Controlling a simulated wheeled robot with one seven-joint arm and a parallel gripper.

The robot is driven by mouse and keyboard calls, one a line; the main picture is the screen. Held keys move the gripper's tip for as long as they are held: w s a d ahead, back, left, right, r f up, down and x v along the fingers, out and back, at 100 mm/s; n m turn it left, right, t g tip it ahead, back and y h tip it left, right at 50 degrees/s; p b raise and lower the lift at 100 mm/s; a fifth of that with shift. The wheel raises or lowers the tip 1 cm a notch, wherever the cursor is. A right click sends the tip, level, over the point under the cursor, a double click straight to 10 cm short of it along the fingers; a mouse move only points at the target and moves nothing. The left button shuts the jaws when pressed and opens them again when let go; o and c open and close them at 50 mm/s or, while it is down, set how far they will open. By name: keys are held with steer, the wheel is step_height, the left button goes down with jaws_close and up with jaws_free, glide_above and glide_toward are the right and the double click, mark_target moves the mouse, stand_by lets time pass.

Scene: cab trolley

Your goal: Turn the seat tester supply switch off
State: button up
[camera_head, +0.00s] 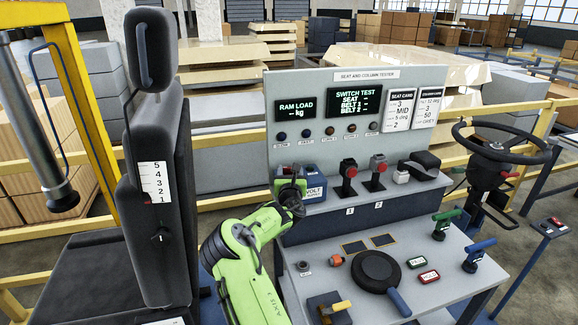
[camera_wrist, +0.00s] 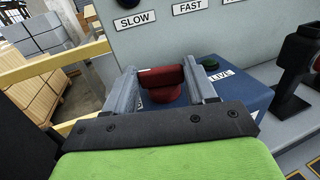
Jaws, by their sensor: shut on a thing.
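The supply switch is a dark red rotary knob (camera_wrist: 163,84) on the blue supply box (camera_wrist: 245,90), seen in the wrist view. My gripper (camera_wrist: 162,76) has one grey finger at each side of the knob and is shut on it. The knob's grip bar lies nearly crosswise between the fingers. A dark green lamp (camera_wrist: 210,64) sits beside the knob, with a LIVE label under it. In the head view my gripper (camera_head: 291,188) is at the blue box (camera_head: 316,183) at the left end of the console ledge, hiding the knob.
The tester panel (camera_head: 340,140) rises behind the box, with lit displays. A black seat (camera_head: 155,190) stands close left of my arm. The bench below holds a round black pad (camera_head: 375,272) and several handles.

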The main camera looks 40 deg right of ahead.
steer(key=y+p, duration=0.1)
steer(key=n+t+y+p, duration=0.1)
steer(key=p, duration=0.1)
steer(key=n+t+y+p, duration=0.1)
steer(key=shift+s+d+r, duration=0.2)
steer(key=shift+d, duration=0.05)
steer(key=shift+f+n+t+y+p, duration=0.1)
steer(key=shift+n+t+y+p, duration=0.45)
steer(key=shift+p, duration=0.25)
steer(key=o, duration=1)
steer(key=shift+f, duration=0.1)
steer(key=shift+o, duration=0.2)
steer(key=v, duration=1.5)
steer(key=shift+s+b, duration=0.35)
